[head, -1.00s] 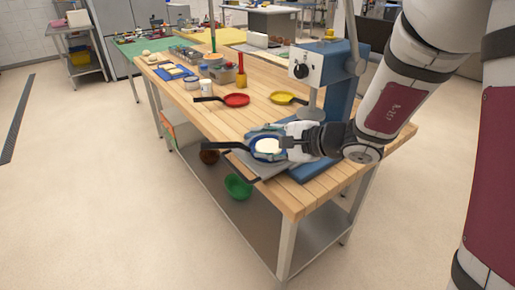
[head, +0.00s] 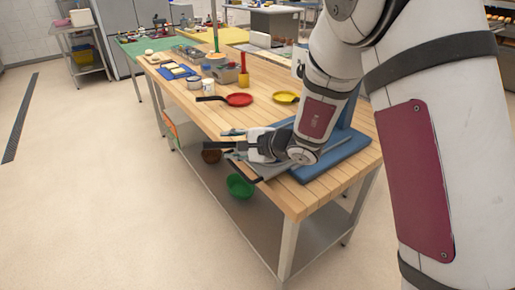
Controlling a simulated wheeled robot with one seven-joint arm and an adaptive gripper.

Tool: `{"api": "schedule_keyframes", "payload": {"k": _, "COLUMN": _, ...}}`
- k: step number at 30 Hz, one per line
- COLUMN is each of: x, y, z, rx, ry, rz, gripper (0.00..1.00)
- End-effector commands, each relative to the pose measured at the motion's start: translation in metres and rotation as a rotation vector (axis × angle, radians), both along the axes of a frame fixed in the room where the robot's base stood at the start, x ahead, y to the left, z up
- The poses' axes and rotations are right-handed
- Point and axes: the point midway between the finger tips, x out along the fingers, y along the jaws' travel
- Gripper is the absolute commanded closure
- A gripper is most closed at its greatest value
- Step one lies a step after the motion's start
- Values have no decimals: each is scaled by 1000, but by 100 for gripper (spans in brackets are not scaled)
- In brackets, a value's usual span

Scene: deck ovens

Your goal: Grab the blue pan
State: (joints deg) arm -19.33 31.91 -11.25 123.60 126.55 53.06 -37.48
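My gripper (head: 236,145) is low over the near left edge of the wooden table, in the head view. Its fingers point left. I cannot tell whether they are open or shut. The blue pan's bowl is hidden behind my gripper and wrist. A dark handle (head: 200,146) sticks out to the left past the table edge, in line with the fingers. I cannot tell whether the fingers touch it.
A red pan (head: 239,99) and a yellow pan (head: 285,97) lie farther back on the wooden table (head: 311,187). A blue machine base (head: 335,160) stands right of my gripper. Floor at left is clear.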

Motion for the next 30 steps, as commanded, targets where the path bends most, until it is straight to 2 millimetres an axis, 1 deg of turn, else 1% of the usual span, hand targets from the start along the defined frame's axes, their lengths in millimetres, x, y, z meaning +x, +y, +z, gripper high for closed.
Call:
{"api": "schedule_keyframes", "payload": {"k": 6, "x": 1, "y": 1, "z": -1, "rx": -1, "ry": 0, "rz": -1, "gripper": 60}}
{"api": "schedule_keyframes", "payload": {"k": 7, "x": 1, "y": 1, "z": -1, "rx": -1, "ry": 0, "rz": -1, "gripper": 62}}
{"api": "schedule_keyframes", "payload": {"k": 12, "x": 1, "y": 1, "z": 0, "rx": 0, "ry": 0, "rz": 0, "gripper": 100}}
{"api": "schedule_keyframes", "payload": {"k": 23, "x": 1, "y": 1, "z": 1, "rx": 1, "ry": -2, "rz": 0, "gripper": 100}}
{"api": "schedule_keyframes", "payload": {"k": 30, "x": 1, "y": 1, "z": 12, "rx": -1, "ry": -4, "rz": 0, "gripper": 100}}
